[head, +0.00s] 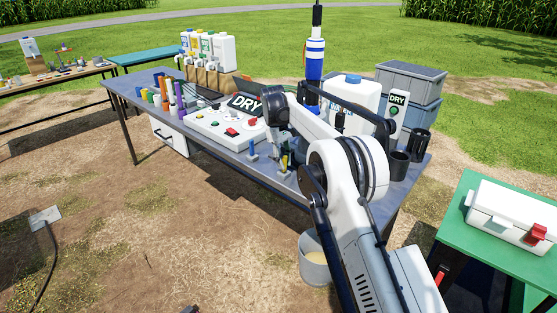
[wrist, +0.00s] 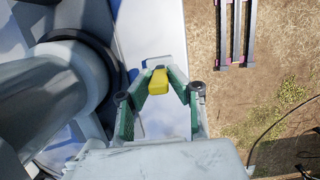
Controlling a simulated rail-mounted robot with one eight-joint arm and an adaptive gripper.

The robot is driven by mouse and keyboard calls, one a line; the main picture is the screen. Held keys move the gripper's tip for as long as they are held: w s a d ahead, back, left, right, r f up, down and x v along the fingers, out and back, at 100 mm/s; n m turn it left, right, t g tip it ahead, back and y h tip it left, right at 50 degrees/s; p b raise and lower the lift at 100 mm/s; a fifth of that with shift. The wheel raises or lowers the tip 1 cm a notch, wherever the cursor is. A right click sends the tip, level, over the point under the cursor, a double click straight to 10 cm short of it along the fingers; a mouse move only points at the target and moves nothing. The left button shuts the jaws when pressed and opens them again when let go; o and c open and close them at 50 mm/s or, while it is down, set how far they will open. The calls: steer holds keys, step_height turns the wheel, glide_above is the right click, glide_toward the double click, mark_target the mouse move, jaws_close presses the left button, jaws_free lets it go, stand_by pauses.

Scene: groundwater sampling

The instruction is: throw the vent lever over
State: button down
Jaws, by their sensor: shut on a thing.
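A yellow handle (wrist: 158,92), which looks like the vent lever, sits between the green-padded fingers of my gripper (wrist: 164,82) in the wrist view. The fingers are closed in on its sides. In the head view, my gripper (head: 284,166) is low over the front edge of the grey table, with a bit of yellow showing at it. My arm hides much of the spot, and the lever's base and pivot cannot be made out. A blue-topped lever or valve (head: 252,149) stands just left of my gripper, apart from it.
A blue-and-white column (head: 315,60) and a white container (head: 352,98) stand behind. A bucket (head: 314,270) is on the ground below.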

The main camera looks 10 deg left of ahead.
mark_target(283, 159)
steer(key=shift+w+a+h, duration=0.1)
steer(key=shift+a+h, duration=0.05)
steer(key=shift+h, duration=0.15)
stand_by(0.4)
steer(key=c, duration=1.6)
jaws_free()
steer(key=shift+c, duration=0.2)
step_height(283, 159, up, 10)
